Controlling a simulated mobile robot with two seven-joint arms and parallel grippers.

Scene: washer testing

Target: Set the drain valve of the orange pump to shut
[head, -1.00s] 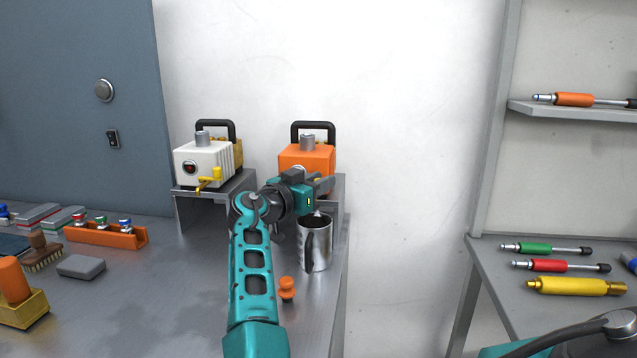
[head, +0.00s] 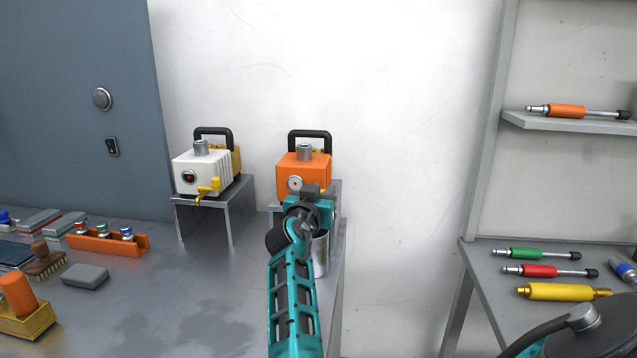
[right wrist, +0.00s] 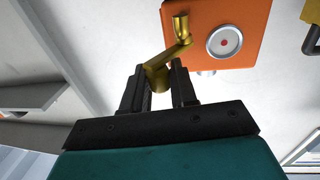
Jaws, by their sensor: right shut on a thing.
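The orange pump (head: 303,165) has a black handle, a grey top cap and a round gauge. It sits on a small metal stand at the back of the bench. My right gripper (head: 313,190) is in front of the pump's lower front and hides most of its drain valve. In the right wrist view, the brass drain valve (right wrist: 180,45) shows with its angled lever. My right gripper (right wrist: 158,85) is shut on the valve's lower end, with a black finger on either side. The orange pump body (right wrist: 245,15) shows behind it. My left gripper is not in view.
A metal mug (head: 321,255) stands partly behind my right arm. A white pump (head: 200,170) with a yellow valve stands to the left on its own stand (head: 222,205). An orange rack (head: 90,243) and a grey block (head: 85,276) lie further left. The bench between is clear.

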